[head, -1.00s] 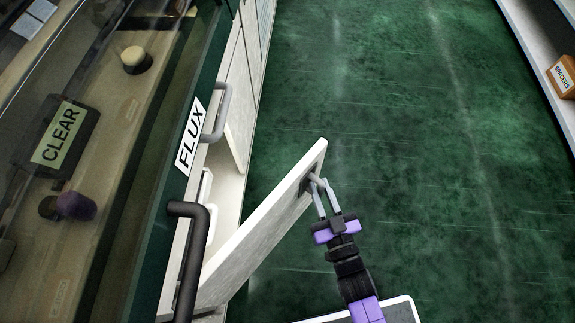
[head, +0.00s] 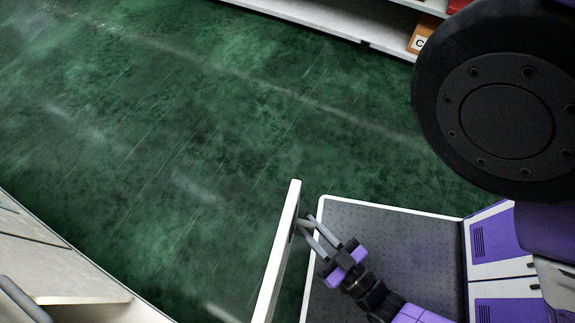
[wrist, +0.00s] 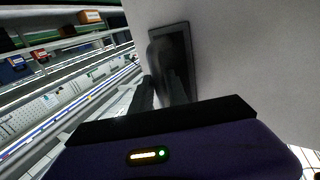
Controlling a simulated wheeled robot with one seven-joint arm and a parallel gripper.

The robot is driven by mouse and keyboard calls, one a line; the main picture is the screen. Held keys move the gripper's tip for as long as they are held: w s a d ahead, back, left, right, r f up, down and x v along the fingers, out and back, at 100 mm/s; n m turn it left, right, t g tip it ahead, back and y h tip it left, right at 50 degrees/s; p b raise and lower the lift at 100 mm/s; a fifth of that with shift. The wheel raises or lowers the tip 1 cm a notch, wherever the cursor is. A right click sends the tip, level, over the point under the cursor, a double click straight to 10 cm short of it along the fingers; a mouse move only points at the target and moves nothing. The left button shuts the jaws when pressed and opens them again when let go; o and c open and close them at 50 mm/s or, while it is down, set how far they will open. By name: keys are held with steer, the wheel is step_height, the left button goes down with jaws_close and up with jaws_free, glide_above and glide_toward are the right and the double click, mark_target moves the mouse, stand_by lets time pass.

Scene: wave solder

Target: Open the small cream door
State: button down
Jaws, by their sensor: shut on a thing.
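The small cream door (head: 273,262) stands swung out from its cabinet, seen nearly edge-on in the head view. Its flat face (wrist: 240,60) fills the right of the wrist view. A grey handle on a dark plate (wrist: 184,50) sits near the door's free edge. My gripper (head: 308,228) is shut on that handle, with its fingers (wrist: 160,88) around it in the wrist view. The grip itself is partly hidden by the fingers and dim light. The cabinet opening (head: 90,310) shows only in part at the lower left.
My own base and a wheel-like part of my body fill the right of the head view. A white shelf (head: 330,28) with a small orange box (head: 421,40) stands at the top. Green floor (head: 190,130) lies clear between the cabinet and the shelf.

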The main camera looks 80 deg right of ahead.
steer(key=shift+s+a+h, duration=0.15)
steer(key=shift+s+h, duration=0.15)
steer(key=shift+s, duration=0.5)
steer(key=c, duration=1.6)
jaws_free()
steer(key=shift+o, duration=0.2)
steer(key=v, duration=0.7)
steer(key=shift+s+a, duration=0.3)
steer(key=shift+r, duration=0.1)
